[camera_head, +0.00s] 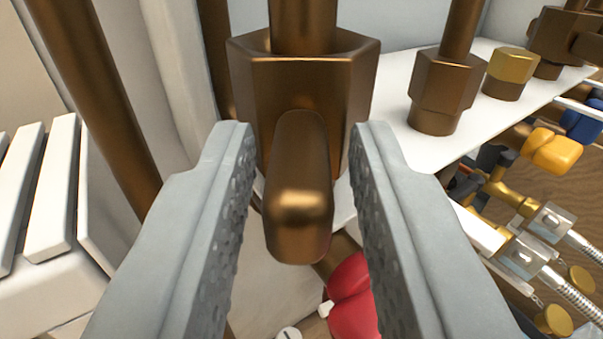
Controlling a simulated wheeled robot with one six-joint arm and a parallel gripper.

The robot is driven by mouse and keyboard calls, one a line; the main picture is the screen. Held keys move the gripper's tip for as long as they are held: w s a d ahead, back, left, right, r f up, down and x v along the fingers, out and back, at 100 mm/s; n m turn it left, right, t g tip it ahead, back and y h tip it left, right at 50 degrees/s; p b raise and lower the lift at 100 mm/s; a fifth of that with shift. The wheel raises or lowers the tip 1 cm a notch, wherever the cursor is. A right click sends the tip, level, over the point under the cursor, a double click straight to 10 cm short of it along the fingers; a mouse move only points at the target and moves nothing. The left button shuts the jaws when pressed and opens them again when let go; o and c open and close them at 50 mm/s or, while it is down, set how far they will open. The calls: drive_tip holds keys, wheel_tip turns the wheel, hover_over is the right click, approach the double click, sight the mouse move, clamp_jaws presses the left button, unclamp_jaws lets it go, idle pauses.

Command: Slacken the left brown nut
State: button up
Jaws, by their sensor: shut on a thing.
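The left brown nut (305,85) is a large bronze hexagonal nut, upright around a vertical brown pipe at the top centre. A rounded brown bar (300,190) sticks out from its front towards the camera. My gripper (303,135) has one grey finger on each side of the nut, with the fingertips at its left and right faces. It is shut on the nut. The bar lies between the fingers with a gap on both sides. The fingertips hide parts of the nut's lower sides.
A second brown nut (445,85) and a brass-topped fitting (510,72) stand on the white shelf (405,160) to the right. A red handle (352,295) is below. Yellow (556,150) and blue handles are at right. A white slatted radiator (50,190) and a brown pipe (95,95) are at left.

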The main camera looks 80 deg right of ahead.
sight(366, 108)
drive_tip(key=shift+s+n+t, duration=0.2)
drive_tip(key=shift+n+t, duration=0.2)
drive_tip(key=shift+t, duration=0.3)
drive_tip(key=n+t, duration=0.1)
drive_tip(key=t, duration=0.1)
drive_tip(key=s+n+t+y, duration=0.1)
drive_tip(key=shift+s+d+n+t, duration=0.1)
drive_tip(key=shift+d+n+t, duration=0.2)
drive_tip(key=shift+t, duration=0.1)
drive_tip(key=n+t+y, duration=0.1)
drive_tip(key=s+n+t+y, duration=0.1)
drive_tip(key=t, duration=0.1)
drive_tip(key=n+t, duration=0.1)
drive_tip(key=shift+s+d+r+t+y, duration=0.1)
drive_tip(key=shift+s+d+t+y, duration=0.05)
drive_tip(key=shift+d+t+y, duration=0.2)
clamp_jaws()
drive_tip(key=shift+s+d+r+n+t+y, duration=0.15)
drive_tip(key=shift+d+n+t+y, duration=0.25)
drive_tip(key=shift+n+t+y, duration=0.85)
drive_tip(key=shift+s+d+f+n+t+y, duration=0.1)
drive_tip(key=shift+s+d+n+t+y, duration=0.25)
drive_tip(key=shift+n+t+y, duration=0.8)
drive_tip(key=shift+s+d+r+n+t+y, duration=0.15)
drive_tip(key=shift+d+n+t+y, duration=0.35)
drive_tip(key=shift+n+y, duration=0.85)
drive_tip(key=shift+t+y, duration=0.25)
drive_tip(key=shift+y, duration=0.65)
